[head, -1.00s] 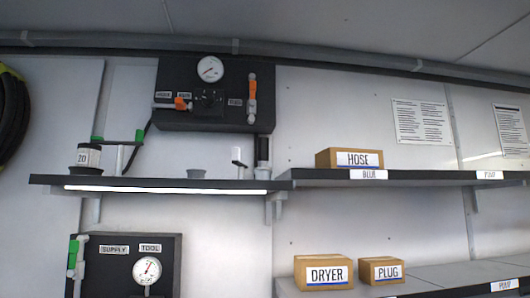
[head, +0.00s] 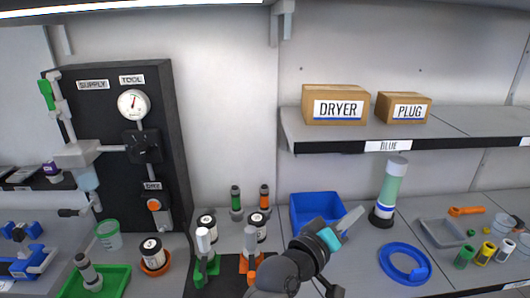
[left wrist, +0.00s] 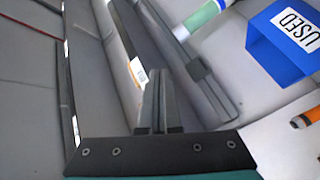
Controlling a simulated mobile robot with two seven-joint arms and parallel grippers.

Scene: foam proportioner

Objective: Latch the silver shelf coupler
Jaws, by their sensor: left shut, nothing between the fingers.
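My left gripper (head: 352,219) shows near the middle right of the head view, in front of the blue bin and the back wall. It is shut and empty. Its closed fingers (left wrist: 156,105) also show in the left wrist view, with nothing between them. I cannot pick out a silver shelf coupler in either current view. Only the underside and front edge of the upper shelf (head: 130,8) show, at the top of the head view. The top of that shelf is out of view. My right gripper is not in view.
A black panel (head: 165,95) with a gauge stands at left. A blue bin (head: 310,205) and a green-and-white cylinder (head: 391,185) stand near my left gripper. A blue ring (head: 388,270) lies at right. A shelf (head: 340,145) carries two boxes. Bottles and trays crowd the bench left.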

